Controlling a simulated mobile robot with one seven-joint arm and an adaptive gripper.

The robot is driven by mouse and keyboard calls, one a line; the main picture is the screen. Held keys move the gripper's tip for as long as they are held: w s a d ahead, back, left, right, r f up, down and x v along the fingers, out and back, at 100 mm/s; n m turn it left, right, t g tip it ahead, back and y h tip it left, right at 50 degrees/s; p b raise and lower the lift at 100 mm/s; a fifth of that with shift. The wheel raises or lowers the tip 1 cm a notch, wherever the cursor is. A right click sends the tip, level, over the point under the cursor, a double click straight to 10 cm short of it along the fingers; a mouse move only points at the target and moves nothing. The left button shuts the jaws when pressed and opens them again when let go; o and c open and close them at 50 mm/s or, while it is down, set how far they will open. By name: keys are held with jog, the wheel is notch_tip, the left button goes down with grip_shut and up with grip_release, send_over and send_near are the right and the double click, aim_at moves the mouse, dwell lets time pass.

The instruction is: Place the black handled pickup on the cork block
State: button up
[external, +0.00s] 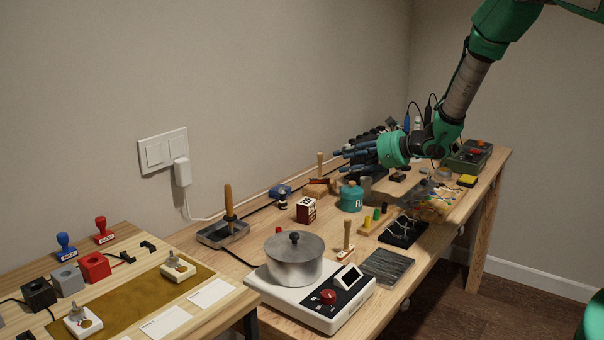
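My gripper (352,153) reaches in from the right over the far part of the wooden bench, with its dark fingers pointing left. The fingers overlap dark things behind them, so I cannot tell how far apart they are or whether they hold anything. A small dark piece (398,177) lies on a tan wooden slab under my arm; it may be the black handled pickup, but it is too small to be sure. A brown block (316,190) with an upright wooden handle beside it stands left of my gripper; I cannot tell if it is the cork block.
A metal tray (222,234) with a wooden-handled tool, a teal pot (351,197), a small box (306,210) and a dark stand (403,232) crowd the bench. A second table (130,245) is at left.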

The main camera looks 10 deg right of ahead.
jog(key=shift+v, duration=0.85)
jog(key=shift+r, duration=0.1)
jog(key=s+r+n+g, duration=0.1)
jog(key=s+r+n, duration=0.35)
jog(key=r, duration=0.45)
jog(key=s+r+n+g, duration=0.25)
jog(key=s+r, duration=0.25)
jog(key=r, duration=0.4)
jog(key=s+d+r+n+g+h, duration=0.1)
jog(key=s+d+r+n+g, duration=0.15)
jog(key=s+r+n, duration=0.8)
jog(key=s+d+r+n+t+h, duration=0.1)
jog(key=s+d+r+n+h, duration=0.1)
jog(key=s+d, duration=0.6)
jog(key=s+d+r+n+t+h, duration=0.1)
jog(key=s+d+r+n+h, duration=0.2)
jog(key=s+d, duration=0.5)
jog(key=s+d+r+n+h, duration=0.2)
jog(key=s+d, duration=0.6)
jog(key=s, duration=1.3)
jog(key=r+h, duration=0.1)
jog(key=h, duration=0.1)
jog(key=shift+s+n+t+h, duration=0.3)
jog(key=shift+s+n+t, duration=0.05)
jog(key=shift+t, duration=0.05)
